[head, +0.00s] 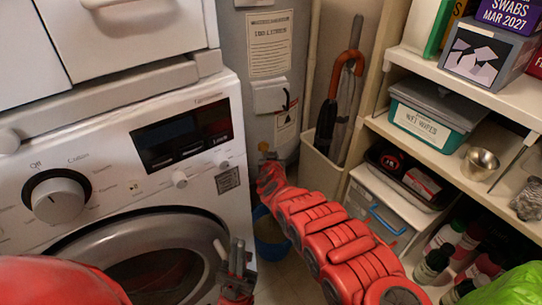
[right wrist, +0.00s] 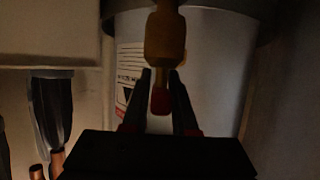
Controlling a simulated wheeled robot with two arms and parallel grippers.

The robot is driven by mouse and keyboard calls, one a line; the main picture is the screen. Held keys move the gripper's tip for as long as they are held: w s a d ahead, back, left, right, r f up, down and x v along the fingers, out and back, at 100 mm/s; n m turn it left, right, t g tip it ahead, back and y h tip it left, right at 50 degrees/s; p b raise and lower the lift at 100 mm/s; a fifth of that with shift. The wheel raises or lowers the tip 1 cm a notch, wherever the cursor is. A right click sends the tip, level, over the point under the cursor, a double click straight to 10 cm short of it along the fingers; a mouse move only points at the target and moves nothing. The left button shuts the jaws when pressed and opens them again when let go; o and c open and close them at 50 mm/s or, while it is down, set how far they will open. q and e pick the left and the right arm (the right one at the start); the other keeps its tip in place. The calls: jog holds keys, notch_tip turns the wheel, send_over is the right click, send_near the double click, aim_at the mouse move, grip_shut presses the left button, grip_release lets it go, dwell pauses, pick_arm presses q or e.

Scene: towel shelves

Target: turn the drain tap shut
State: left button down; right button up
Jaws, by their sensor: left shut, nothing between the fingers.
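The drain tap is low on the front of the white boiler tank. In the right wrist view its brass body (right wrist: 165,35) hangs at the top middle, with a red-tipped end (right wrist: 159,101) below. My right gripper (right wrist: 160,78) has one dark finger on each side of the red end. Whether the fingers touch it is too dark to tell. In the head view a bit of brass tap (head: 264,147) shows just beyond my right gripper (head: 268,160). My left gripper (head: 236,262) is shut and empty in front of the washing machine door, away from the tap.
The washing machine (head: 225,110) stands left of the tank (head: 240,50). A bin with umbrellas (head: 320,170) and loaded shelves (head: 440,75) are on the right. A blue bucket (head: 270,235) sits on the floor below the tap. Copper pipes (right wrist: 57,165) show at lower left in the wrist view.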

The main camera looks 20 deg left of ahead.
jog(key=shift+o, duration=1.4)
jog(key=shift+r, duration=0.1)
jog(key=shift+s+d+r+p, duration=0.1)
jog(key=shift+s+r+p, duration=0.2)
jog(key=shift+p, duration=0.3)
jog(key=p+v, duration=1.5)
jog(key=v, duration=0.1)
jog(key=shift+s+f, duration=0.15)
jog(key=shift+s, duration=0.2)
jog(key=shift+d, duration=0.15)
